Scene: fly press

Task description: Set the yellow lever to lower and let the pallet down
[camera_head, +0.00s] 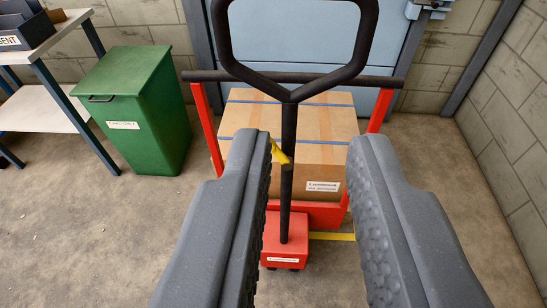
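The yellow lever (280,153) is a small tab on the dark upright handle shaft of the pallet truck, seen between my fingers. My gripper (312,150) is open, with one finger on each side of the shaft in the picture; I see no contact with the lever. The pallet truck (284,246) is red at its base, with a black loop handle (292,78) at the top. A cardboard box (325,120) with blue straps is behind the shaft. The pallet under it is hidden, so its height cannot be told.
A green lidded bin (140,110) stands at the left, beside a table (45,85) with dark trays (22,25). A blue door (425,60) and grey block walls (515,130) close off the back and right. Bare floor (70,240) lies at the front left.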

